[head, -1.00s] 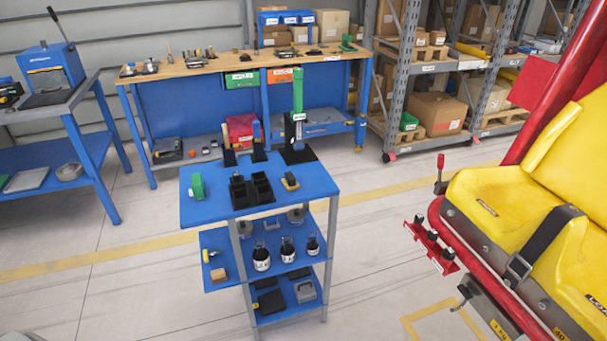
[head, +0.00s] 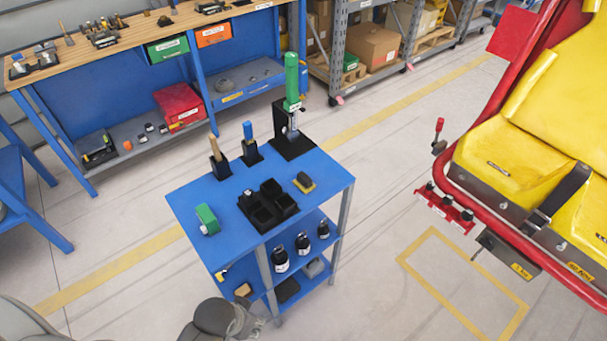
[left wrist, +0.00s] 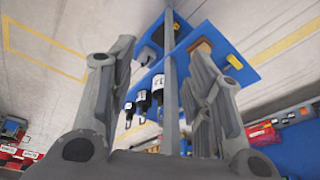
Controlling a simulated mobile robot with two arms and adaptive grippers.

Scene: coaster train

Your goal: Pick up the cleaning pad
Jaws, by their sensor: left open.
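A small block with a dark top and yellow base (head: 304,183) lies on the right part of the blue cart's top (head: 190,190); it may be the cleaning pad, but I cannot tell for sure. A tan block (head: 243,290) on the cart's lower shelf also resembles a pad, and it shows in the left wrist view (left wrist: 204,46). My left gripper (head: 246,322) is at the bottom of the head view, in front of the cart and below its top. In the left wrist view its fingers (left wrist: 162,55) are spread with nothing held. My right gripper is not in view.
A black compartment tray (head: 267,205), a green item (head: 207,219), two black holders and a green-handled tool (head: 291,85) stand on the cart. Bottles (head: 280,260) stand on the shelf below. A workbench (head: 130,45) is behind; a yellow seat (head: 510,150) in a red frame is right.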

